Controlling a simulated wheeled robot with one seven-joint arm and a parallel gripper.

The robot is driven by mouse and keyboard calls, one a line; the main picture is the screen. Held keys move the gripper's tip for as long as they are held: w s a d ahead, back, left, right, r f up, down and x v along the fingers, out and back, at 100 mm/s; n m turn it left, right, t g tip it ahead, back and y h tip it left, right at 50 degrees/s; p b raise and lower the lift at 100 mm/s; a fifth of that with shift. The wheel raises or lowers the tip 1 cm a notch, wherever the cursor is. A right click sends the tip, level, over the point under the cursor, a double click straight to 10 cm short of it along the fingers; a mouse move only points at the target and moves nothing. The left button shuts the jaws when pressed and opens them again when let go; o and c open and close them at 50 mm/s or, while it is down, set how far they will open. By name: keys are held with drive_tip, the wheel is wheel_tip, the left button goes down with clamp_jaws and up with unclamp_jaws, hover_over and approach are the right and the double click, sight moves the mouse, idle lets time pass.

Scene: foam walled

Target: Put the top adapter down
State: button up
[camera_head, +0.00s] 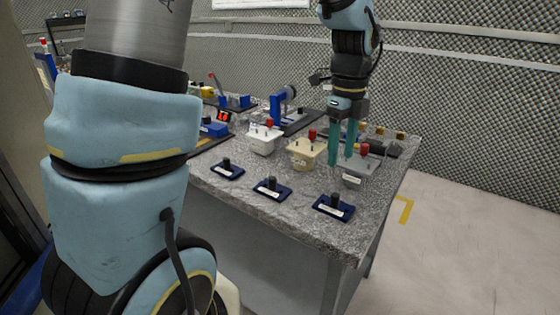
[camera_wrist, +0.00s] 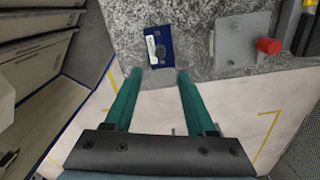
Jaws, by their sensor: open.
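My gripper (camera_head: 341,163) is open and empty, with its teal fingers pointing down over the right part of the stone-topped table. It also shows in the wrist view (camera_wrist: 158,73) with nothing between the fingers. A dark blue plate with a black knob and a white label (camera_wrist: 167,60) lies just beyond the fingertips there. In the head view similar labelled blue plates lie along the front edge, at right (camera_head: 324,209), middle (camera_head: 262,194) and left (camera_head: 217,174). I cannot tell which thing is the top adapter.
A grey box (camera_head: 352,184) with a red knob stands by my fingers; it also shows in the wrist view (camera_wrist: 229,42). A cream box (camera_head: 300,158) and a white box (camera_head: 262,145) stand left of it. Blue devices crowd the back. The table's front strip has bare stone.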

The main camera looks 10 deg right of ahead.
drive_tip(key=a+f+n, duration=0.2)
drive_tip(key=a+n, duration=1.1)
drive_tip(key=n, duration=0.1)
drive_tip(key=a+f+n+t, duration=0.1)
drive_tip(key=a+f+n, duration=0.2)
drive_tip(key=a+n, duration=1.1)
drive_tip(key=shift+s+n+t, duration=0.3)
drive_tip(key=shift+s, duration=0.15)
drive_tip(key=shift+o, duration=0.2)
drive_tip(key=shift+f, duration=0.1)
